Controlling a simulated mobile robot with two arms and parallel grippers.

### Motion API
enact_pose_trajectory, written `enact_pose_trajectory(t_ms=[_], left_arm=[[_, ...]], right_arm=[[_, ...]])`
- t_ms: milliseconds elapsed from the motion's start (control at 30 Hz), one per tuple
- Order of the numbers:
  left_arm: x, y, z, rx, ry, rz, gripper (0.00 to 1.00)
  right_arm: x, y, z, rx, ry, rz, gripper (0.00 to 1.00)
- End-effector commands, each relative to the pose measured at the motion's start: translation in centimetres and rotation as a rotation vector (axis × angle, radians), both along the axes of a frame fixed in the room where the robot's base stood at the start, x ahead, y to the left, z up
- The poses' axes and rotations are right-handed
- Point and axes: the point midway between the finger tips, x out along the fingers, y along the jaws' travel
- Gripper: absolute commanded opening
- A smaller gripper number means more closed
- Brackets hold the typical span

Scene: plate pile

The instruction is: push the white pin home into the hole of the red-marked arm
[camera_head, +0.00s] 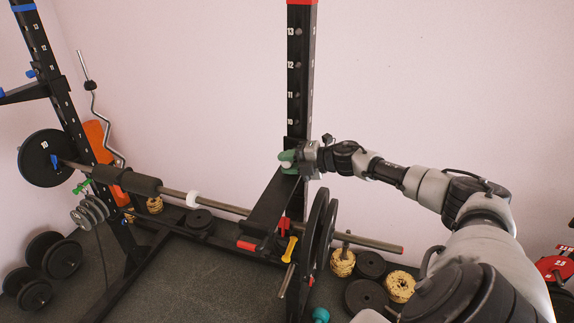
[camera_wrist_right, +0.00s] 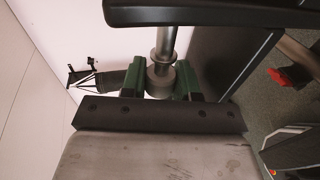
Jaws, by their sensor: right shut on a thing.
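My right gripper (camera_head: 288,158) has green jaws and is at the right black upright (camera_head: 301,75), near the upper end of the black arm with the red tip (camera_head: 270,205). In the right wrist view the green jaws (camera_wrist_right: 160,83) are shut on a pale grey-white pin (camera_wrist_right: 162,52) with a round collar. The pin's shaft runs from the jaws toward a dark bar (camera_wrist_right: 150,11) at the top of that view. The shaft's far end is hidden behind the bar, so I cannot tell how deep it sits. The hole is not visible. My left gripper is not in view.
A barbell (camera_head: 222,206) with large black plates (camera_head: 322,232) lies across the rack beneath my right gripper. A yellow-handled pin (camera_head: 289,249) and a red part (camera_head: 284,224) are beside the arm. Loose plates (camera_head: 366,296) lie on the floor. The wall area above is clear.

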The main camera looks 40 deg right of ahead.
Motion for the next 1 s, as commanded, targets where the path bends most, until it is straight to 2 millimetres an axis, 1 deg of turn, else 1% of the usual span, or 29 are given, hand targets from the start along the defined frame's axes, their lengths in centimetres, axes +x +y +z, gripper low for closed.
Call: enact_pose_trajectory(t_ms=[1000], left_arm=[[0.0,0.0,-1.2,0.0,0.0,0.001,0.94]], right_arm=[[1.2,-2.3,0.0,0.0,-0.001,-0.001,0.0]])
